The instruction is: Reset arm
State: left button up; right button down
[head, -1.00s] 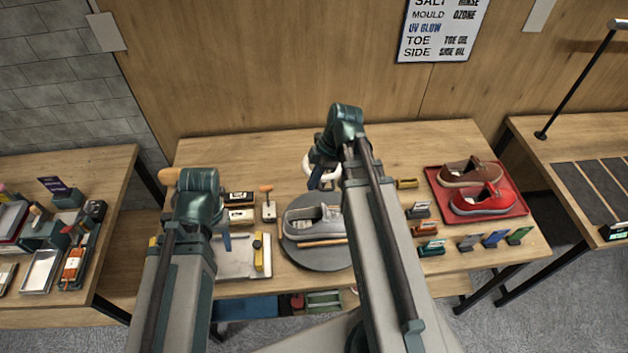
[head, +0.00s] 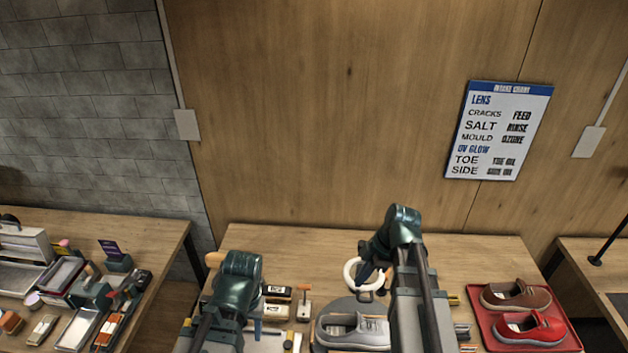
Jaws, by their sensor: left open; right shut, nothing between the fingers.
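My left gripper (head: 257,327) is low over the left part of the middle table, beside small boxes. Its jaws are open, though my wrist hides most of them. My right gripper (head: 369,281) is shut and empty, above the table's back half. A white ring (head: 351,274) shows just beside and behind it; I cannot tell whether they touch. A grey sneaker (head: 340,330) sits on a dark round stand (head: 345,305) below the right gripper, partly hidden by my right arm.
A red tray (head: 487,322) holds a brown shoe (head: 515,296) and a red shoe (head: 530,328) at right. A brush with an orange handle (head: 304,288) and small boxes (head: 275,311) lie near the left gripper. A sign (head: 499,130) hangs on the wall. The left table (head: 150,240) is crowded.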

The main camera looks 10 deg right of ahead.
jog(key=s+a+f+m+h+b, duration=0.1)
jog(key=s+a+f+m+b, duration=0.1)
jog(key=a+f+m+b, duration=0.2)
jog(key=s+a+f+m+h+b, duration=0.2)
jog(key=s+a+f+m+b, duration=0.1)
jog(key=a+f+b, duration=0.5)
jog(key=s+a+f+m+g+h+b, duration=0.1)
jog(key=s+a+f+m+h+b, duration=0.1)
jog(key=a+f+m+b, duration=0.3)
notch_tip(320, 180, down, 3)
jog(key=shift+s+a+r+b, duration=0.1)
jog(key=shift+s+a+b, duration=0.4)
jog(key=shift+a+b, duration=0.35)
